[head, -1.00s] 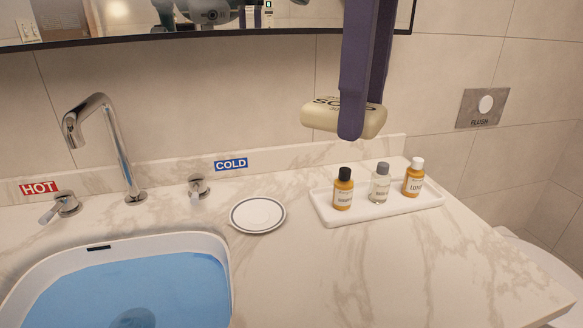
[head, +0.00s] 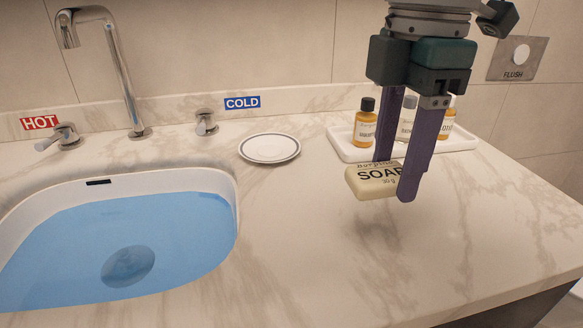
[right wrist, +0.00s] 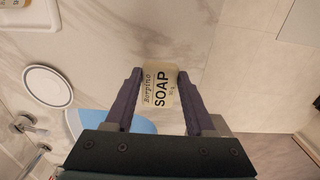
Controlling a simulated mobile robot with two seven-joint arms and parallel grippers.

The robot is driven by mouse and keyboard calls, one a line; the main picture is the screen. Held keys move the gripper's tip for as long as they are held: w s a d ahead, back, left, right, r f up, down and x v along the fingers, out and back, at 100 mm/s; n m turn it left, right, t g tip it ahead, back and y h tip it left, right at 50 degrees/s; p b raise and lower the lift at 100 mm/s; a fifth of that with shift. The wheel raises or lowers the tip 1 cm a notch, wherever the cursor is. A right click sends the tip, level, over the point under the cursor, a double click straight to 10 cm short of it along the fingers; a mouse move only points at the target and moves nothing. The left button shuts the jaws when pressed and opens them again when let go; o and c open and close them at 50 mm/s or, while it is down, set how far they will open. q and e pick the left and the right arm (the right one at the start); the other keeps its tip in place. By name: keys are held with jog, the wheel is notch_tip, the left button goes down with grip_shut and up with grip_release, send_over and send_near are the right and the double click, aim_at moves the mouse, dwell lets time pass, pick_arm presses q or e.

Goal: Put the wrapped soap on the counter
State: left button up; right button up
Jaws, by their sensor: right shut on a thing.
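The wrapped soap (head: 374,183) is a cream block with dark "SOAP" lettering. My right gripper (head: 398,182) is shut on it, with one purple finger on each side. The soap seems to hang a little above the marble counter (head: 300,235), with a soft shadow below it. In the right wrist view the soap (right wrist: 160,87) sits between the two fingertips (right wrist: 159,80). My left gripper is not in view.
A white tray (head: 346,151) with several small bottles stands behind the gripper. A round white dish (head: 270,148) lies left of the soap. The water-filled sink (head: 215,185) is at the left, by the tap (head: 112,75). The counter's front middle is clear.

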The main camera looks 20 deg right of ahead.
aim_at(394, 170)
notch_tip(394, 170, down, 9)
jog(key=shift+r+b, duration=0.1)
jog(key=shift+b, duration=0.8)
jog(key=shift+f, duration=0.25)
jog(key=o, duration=1.3)
jog(key=shift+r, duration=0.2)
notch_tip(394, 170, up, 12)
jog(key=p, duration=0.3)
